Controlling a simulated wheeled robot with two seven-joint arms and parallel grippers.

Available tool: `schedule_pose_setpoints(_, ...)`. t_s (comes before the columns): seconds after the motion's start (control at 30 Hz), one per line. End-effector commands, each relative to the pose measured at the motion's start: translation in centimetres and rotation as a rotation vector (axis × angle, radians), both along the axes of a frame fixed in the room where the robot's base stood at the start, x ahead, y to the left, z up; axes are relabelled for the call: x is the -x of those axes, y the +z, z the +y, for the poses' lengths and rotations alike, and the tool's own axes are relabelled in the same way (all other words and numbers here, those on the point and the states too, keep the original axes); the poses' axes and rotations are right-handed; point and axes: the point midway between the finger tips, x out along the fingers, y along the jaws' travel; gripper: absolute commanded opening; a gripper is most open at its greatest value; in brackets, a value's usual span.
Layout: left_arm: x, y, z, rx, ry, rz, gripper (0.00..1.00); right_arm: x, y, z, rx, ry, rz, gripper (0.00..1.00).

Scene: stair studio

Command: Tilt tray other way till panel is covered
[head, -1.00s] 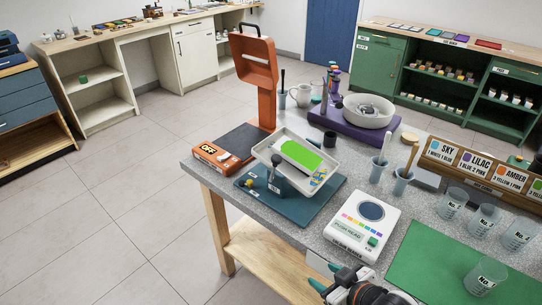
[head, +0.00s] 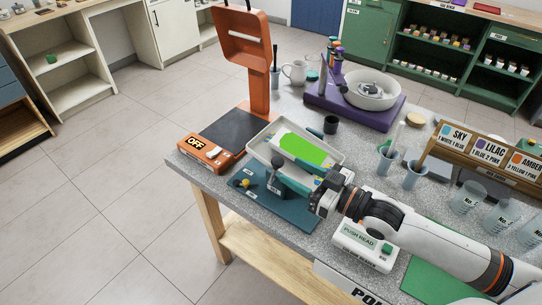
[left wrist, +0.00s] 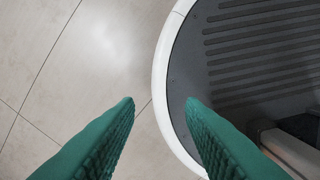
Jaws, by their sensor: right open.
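The white tray (head: 258,150) sits on a teal base (head: 296,208) on the grey table, held on a grey post (head: 278,172). It looks tilted. Bright green paint (head: 312,152) covers much of the panel in it; a white strip of panel (head: 283,137) shows at the upper left end. My right gripper (head: 306,155) is open at the tray's right end, its teal fingers near the rim; I cannot tell if they touch it. It hides part of that end. My left gripper (left wrist: 160,102) shows only in the left wrist view, open and empty, over the floor.
An orange stand (head: 258,85) with a dark plate and OFF label is left of the tray. A purple base with a white bowl (head: 372,90) is behind. Cups with brushes (head: 415,175) and the colour card rack (head: 470,150) are to the right. The PUSH READ device (head: 365,245) is under my right arm.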

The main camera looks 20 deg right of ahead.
Motion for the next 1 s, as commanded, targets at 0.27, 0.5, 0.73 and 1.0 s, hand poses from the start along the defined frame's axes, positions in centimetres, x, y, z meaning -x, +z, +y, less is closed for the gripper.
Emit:
schedule_pose_setpoints(0.27,-4.0,1.3,-0.3,0.006,0.0,-0.06,0.36,-4.0,0.3,3.1,-0.001,0.0,-0.002,0.49)
schedule_pose_setpoints(0.5,-3.9,1.6,-0.3,0.006,0.0,-0.059,0.36,-5.7,0.1,4.5,0.001,0.0,-0.001,0.49)
schedule_pose_setpoints(0.73,-2.7,1.5,-0.2,0.005,0.0,-0.042,0.36,-5.9,0.0,4.6,0.001,0.001,0.0,0.49)
schedule_pose_setpoints(1.0,-2.7,1.5,-0.2,0.005,0.0,-0.04,0.36,-5.8,0.0,4.6,0.001,0.0,0.0,0.19)
